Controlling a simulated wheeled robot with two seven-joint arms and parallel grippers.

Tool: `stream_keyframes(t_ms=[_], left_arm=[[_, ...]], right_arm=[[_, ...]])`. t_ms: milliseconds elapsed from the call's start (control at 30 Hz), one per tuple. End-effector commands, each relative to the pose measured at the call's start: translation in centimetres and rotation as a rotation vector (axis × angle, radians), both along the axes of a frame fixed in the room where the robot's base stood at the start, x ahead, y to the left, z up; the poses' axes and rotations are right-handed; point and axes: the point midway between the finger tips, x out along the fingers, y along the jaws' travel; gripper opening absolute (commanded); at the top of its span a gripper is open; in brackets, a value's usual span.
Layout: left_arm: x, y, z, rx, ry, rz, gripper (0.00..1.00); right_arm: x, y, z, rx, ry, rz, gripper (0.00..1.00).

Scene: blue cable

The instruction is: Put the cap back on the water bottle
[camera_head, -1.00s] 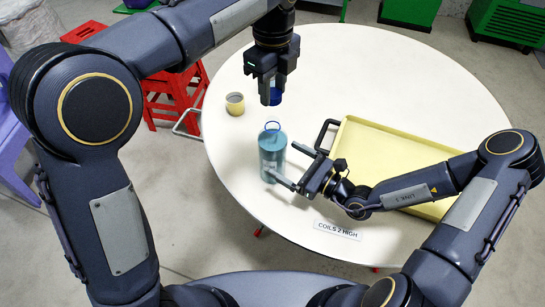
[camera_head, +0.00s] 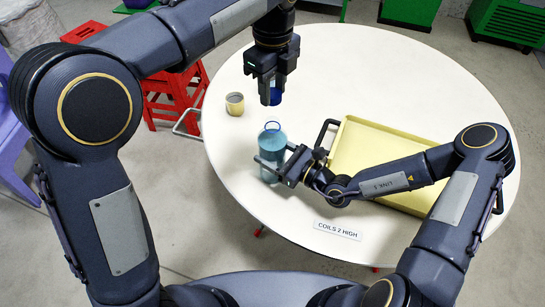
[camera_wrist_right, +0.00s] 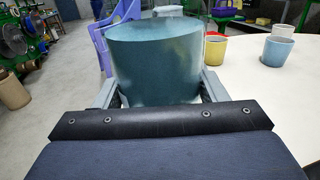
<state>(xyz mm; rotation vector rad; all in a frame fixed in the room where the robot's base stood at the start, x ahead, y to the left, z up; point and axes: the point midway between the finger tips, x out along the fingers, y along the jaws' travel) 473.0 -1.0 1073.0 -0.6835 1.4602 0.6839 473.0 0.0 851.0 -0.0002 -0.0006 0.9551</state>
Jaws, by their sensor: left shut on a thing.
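The teal water bottle (camera_head: 272,140) stands upright on the round white table, with a blue ring-like shape at its top. In the right wrist view the bottle (camera_wrist_right: 155,60) fills the space between the fingers. My right gripper (camera_head: 273,160) is open around the bottle's body, one finger on each side; I cannot tell whether the fingers touch it. My left gripper (camera_head: 271,90) points down beyond the bottle, shut on the dark blue cap (camera_head: 276,97), which it holds above the table. The fingers partly hide the cap.
A yellow tray (camera_head: 362,135) with a dark handle lies right of the bottle, partly under my right arm. A "COILS 2 HIGH" label (camera_head: 338,229) lies at the table's front. A red stool (camera_head: 165,100) stands left.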

Motion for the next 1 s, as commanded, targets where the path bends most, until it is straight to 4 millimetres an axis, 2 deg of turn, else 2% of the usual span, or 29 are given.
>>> stream_keyframes(t_ms=[33, 267, 367, 700, 1000], left_arm=[[0.0, 0.0, 0.0, 0.0, 0.0, 0.0, 0.14], [0.0, 0.0, 0.0, 0.0, 0.0, 0.0, 0.14], [0.0, 0.0, -0.3, 0.001, 0.002, 0.0, 0.14], [0.0, 0.0, -4.7, 0.001, 0.002, 0.0, 0.14], [0.0, 0.0, -5.0, -0.001, -0.001, 0.0, 0.14]], right_arm=[[0.0, 0.0, 0.0, 0.0, 0.0, 0.0, 0.54], [0.0, 0.0, 0.0, 0.0, 0.0, 0.0, 0.24], [0.0, 0.0, 0.0, 0.0, 0.0, 0.0, 0.24], [0.0, 0.0, 0.0, 0.0, 0.0, 0.0, 0.24], [0.0, 0.0, 0.0, -0.001, -0.001, -0.001, 0.24]])
